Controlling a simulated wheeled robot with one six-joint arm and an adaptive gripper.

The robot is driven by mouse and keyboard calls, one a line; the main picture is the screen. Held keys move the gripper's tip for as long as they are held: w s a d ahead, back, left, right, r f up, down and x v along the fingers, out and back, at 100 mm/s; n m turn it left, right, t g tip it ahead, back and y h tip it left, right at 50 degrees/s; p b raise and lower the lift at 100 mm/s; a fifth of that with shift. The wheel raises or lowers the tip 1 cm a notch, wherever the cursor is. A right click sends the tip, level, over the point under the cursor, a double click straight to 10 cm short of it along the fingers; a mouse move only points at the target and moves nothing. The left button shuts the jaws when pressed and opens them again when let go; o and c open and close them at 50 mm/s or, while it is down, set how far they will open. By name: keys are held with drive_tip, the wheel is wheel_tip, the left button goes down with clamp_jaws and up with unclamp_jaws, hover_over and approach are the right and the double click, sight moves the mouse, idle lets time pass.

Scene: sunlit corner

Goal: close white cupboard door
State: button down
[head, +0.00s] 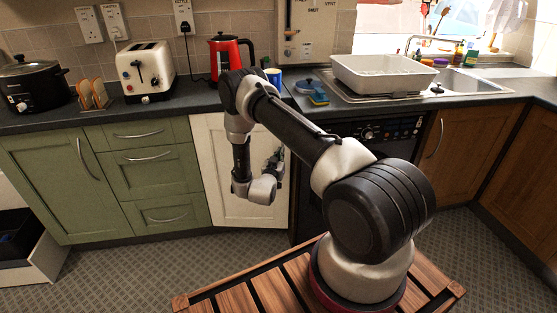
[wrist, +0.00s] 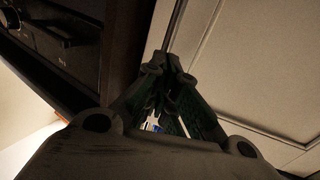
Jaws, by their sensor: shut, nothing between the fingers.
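The white cupboard door (head: 215,160) is a panelled door below the worktop, between green drawers and a dark oven. In the head view it looks about flush with the cupboard front; I cannot tell whether a small gap stays open. In the wrist view the door (wrist: 245,70) fills the right side, with its edge running beside the fingers. My gripper (head: 278,158) is in front of the door's right part, near its edge by the oven. In the wrist view my gripper (wrist: 168,66) is shut and empty, its fingertips close to the door's edge; contact is unclear.
The dark oven front (wrist: 75,40) is close at the left in the wrist view. Green drawers (head: 150,170) stand left of the door. Above is a worktop with a toaster (head: 146,72), a red kettle (head: 230,55) and a white basin (head: 382,75). The patterned floor (head: 130,280) at the front left is clear.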

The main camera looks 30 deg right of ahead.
drive_tip(key=shift+w+d, duration=0.1)
drive_tip(key=w+d+n+t+y, duration=0.3)
drive_tip(key=w+d, duration=0.3)
drive_tip(key=w, duration=0.3)
drive_tip(key=shift+w+d+r+n+y, duration=0.15)
drive_tip(key=shift+w+r+n+y, duration=0.2)
drive_tip(key=shift+y, duration=0.45)
drive_tip(key=shift+w+f, duration=0.1)
